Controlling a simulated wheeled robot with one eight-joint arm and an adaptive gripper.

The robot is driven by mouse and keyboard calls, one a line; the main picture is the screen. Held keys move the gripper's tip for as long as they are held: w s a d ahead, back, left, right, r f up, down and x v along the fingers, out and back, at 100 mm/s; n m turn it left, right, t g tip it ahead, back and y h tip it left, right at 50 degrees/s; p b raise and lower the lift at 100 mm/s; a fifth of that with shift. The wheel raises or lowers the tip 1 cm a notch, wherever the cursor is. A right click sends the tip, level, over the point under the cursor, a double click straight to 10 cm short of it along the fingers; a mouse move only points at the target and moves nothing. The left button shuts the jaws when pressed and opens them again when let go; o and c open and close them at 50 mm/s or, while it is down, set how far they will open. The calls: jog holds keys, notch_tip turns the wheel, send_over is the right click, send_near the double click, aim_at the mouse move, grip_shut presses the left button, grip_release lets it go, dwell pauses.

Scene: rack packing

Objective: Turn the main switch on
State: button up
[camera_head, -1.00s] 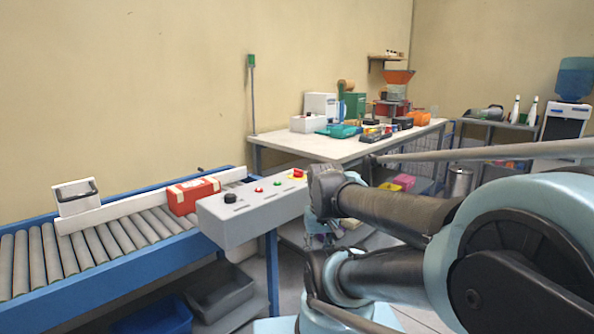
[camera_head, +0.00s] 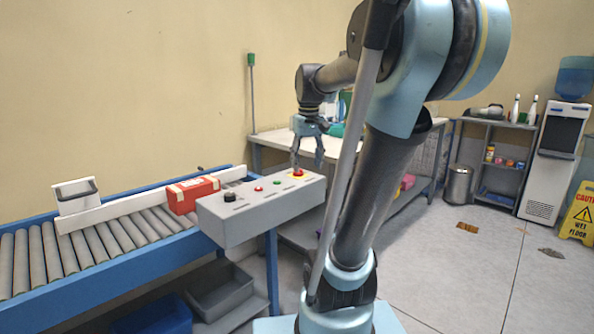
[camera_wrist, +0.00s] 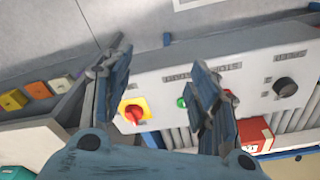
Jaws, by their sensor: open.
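The grey control box (camera_head: 262,214) stands beside the conveyor. A red rotary switch on a yellow plate (camera_head: 298,174) sits at its right end; it looks like the main switch. It also shows in the wrist view (camera_wrist: 134,112), between my two fingers and nearer the left one. The box also carries a black knob (camera_head: 229,197), a red button (camera_head: 258,189) and a green button (camera_head: 277,183). My gripper (camera_head: 307,160) is open and empty, pointing down above the switch end. In the wrist view its spread fingers (camera_wrist: 160,60) frame the switch and green button. Contact with the switch cannot be told.
A red box (camera_head: 193,194) lies on the roller conveyor (camera_head: 110,241) behind the control box. A white worktable (camera_head: 270,140) stands behind my gripper. Grey and blue bins lie below the conveyor. A yellow wet-floor sign (camera_head: 580,212) stands at far right. Floor at right is mostly clear.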

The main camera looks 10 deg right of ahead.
jog(key=w+r+n+g, duration=0.1)
jog(key=w+r, duration=0.4)
jog(key=w, duration=0.3)
jog(key=w+r, duration=0.4)
jog(key=w, duration=0.5)
jog(key=f, duration=1.7)
jog(key=shift+s, duration=0.25)
